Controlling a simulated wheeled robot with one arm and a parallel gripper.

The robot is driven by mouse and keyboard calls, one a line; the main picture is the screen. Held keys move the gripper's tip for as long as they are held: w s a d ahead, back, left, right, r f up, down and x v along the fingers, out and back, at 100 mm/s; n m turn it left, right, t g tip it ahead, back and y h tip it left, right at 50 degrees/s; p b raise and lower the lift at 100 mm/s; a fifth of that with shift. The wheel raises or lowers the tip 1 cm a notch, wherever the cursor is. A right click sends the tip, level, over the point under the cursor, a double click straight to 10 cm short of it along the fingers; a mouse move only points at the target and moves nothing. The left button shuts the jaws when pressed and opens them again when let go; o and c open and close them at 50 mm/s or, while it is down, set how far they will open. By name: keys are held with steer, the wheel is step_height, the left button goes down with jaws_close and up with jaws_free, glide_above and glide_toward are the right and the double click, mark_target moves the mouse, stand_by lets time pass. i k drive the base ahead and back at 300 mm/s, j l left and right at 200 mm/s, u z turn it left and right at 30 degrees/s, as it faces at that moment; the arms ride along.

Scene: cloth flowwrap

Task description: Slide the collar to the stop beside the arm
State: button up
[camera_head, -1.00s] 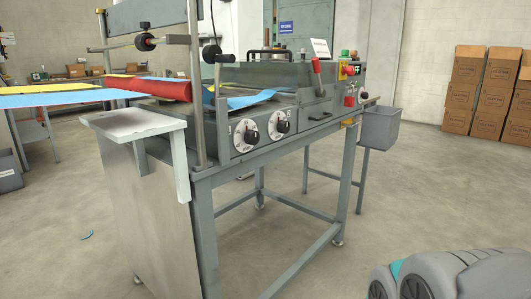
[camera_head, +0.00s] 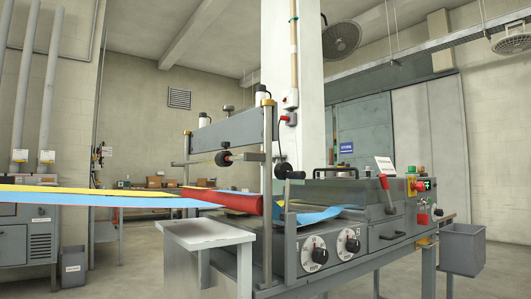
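A dark round collar-like piece (camera_head: 223,158) with a reddish part sits on a thin horizontal rod (camera_head: 247,156) at the machine's left end. The rod meets an upright post (camera_head: 267,185). Just right of the post is a black round piece (camera_head: 283,170) with a short arm and knob (camera_head: 297,175). I cannot tell for sure which piece is the collar, nor pick out the stop. My gripper is not in view.
The wrapping machine (camera_head: 330,250) has dials, a red-handled lever (camera_head: 385,190) and buttons. Blue, yellow and red cloth (camera_head: 120,198) runs in from the left. A metal side table (camera_head: 207,233) stands in front, and a grey bin (camera_head: 462,248) is at right.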

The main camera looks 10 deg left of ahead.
mark_target(219, 160)
steer(key=i+j+u, duration=0.2)
steer(key=j, duration=0.35)
steer(key=i+j+u, duration=0.25)
steer(key=j, duration=0.3)
steer(key=i+j+u, duration=0.2)
steer(key=i+j, duration=0.25)
steer(key=k+l+z, duration=0.75)
steer(key=i+j, duration=0.05)
